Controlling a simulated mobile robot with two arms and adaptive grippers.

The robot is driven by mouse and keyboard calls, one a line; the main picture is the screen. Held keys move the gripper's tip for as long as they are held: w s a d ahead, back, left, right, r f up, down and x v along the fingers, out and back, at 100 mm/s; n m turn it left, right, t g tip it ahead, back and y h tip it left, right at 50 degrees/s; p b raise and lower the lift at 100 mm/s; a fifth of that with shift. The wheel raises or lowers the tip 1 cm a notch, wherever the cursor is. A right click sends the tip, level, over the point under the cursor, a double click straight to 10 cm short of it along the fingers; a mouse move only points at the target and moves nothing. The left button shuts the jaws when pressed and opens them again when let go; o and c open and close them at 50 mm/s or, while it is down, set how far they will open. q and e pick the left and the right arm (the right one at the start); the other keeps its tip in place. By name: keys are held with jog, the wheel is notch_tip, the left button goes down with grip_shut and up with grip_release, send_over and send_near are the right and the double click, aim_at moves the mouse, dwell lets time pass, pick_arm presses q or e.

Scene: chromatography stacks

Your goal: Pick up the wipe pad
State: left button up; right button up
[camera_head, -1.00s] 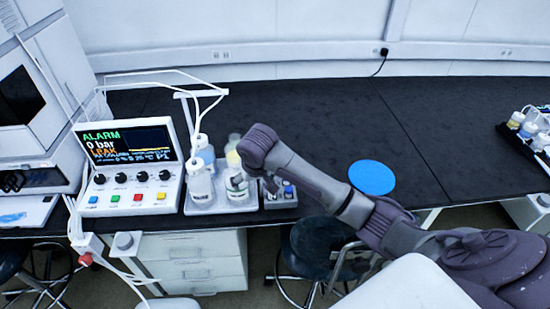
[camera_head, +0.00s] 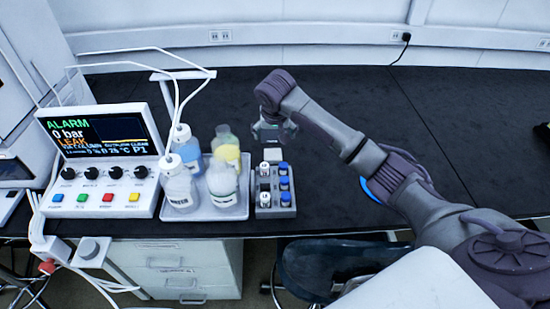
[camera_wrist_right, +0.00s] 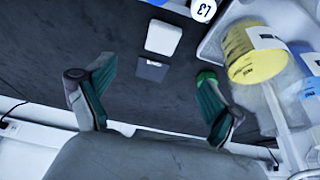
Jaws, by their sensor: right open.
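A small white square pad, which looks like the wipe pad (camera_wrist_right: 163,38), lies flat on the black bench in the right wrist view, with a small dark grey square (camera_wrist_right: 151,71) beside it. In the head view the pad (camera_head: 272,155) shows just behind the vial rack, below my right gripper (camera_head: 273,132). In the wrist view my right gripper (camera_wrist_right: 156,72) is open and empty, its two fingers wide apart. The pad is ahead of the fingertips, not between them. My left gripper is in neither view.
A grey vial rack (camera_head: 276,212) stands in front of the pad. A tray (camera_head: 213,214) of several bottles stands to its left, beside the alarm control box (camera_head: 105,165). A blue disc (camera_head: 375,194) is partly hidden behind my arm. The bench behind is clear.

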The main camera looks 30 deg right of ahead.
send_over(273, 154)
jog(key=s, duration=0.2)
jog(key=f, duration=0.8)
jog(key=shift+a, duration=0.35)
jog(key=x, duration=0.5)
jog(key=shift+a+f, duration=0.1)
jog(key=shift+a, duration=0.1)
jog(key=c, duration=0.9)
